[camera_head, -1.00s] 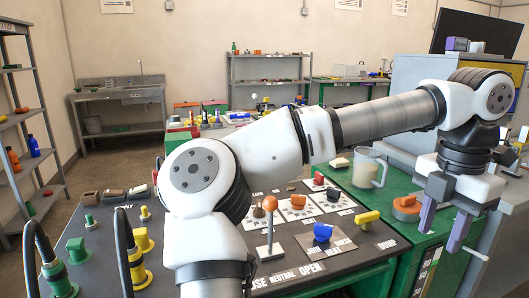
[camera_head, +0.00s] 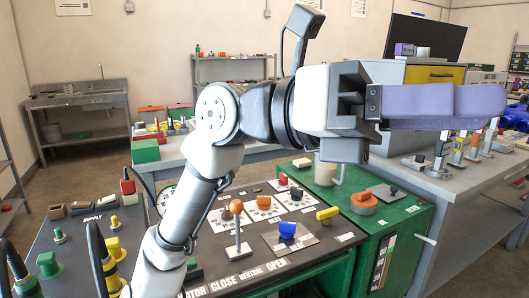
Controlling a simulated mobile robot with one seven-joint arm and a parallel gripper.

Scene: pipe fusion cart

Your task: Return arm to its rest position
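My gripper (camera_head: 480,106) is raised at the upper right of the head view, with its purple fingers pointing right. The fingers overlap in this side view, so the gap between them cannot be judged. Nothing can be seen held at the fingertips. My arm rises from the bottom, bends at the upper middle and runs right to the gripper. The gripper appears above the green cabinet (camera_head: 395,262) and in front of the grey bench at the right, clear of the control panel.
The dark panel (camera_head: 225,262) below carries a lever with an orange ball (camera_head: 236,206), a blue knob (camera_head: 287,229) and a yellow handle (camera_head: 327,215). An orange knob (camera_head: 364,200) and a clear mug (camera_head: 326,171) stand on the green cabinet. Black hoses arch at lower left.

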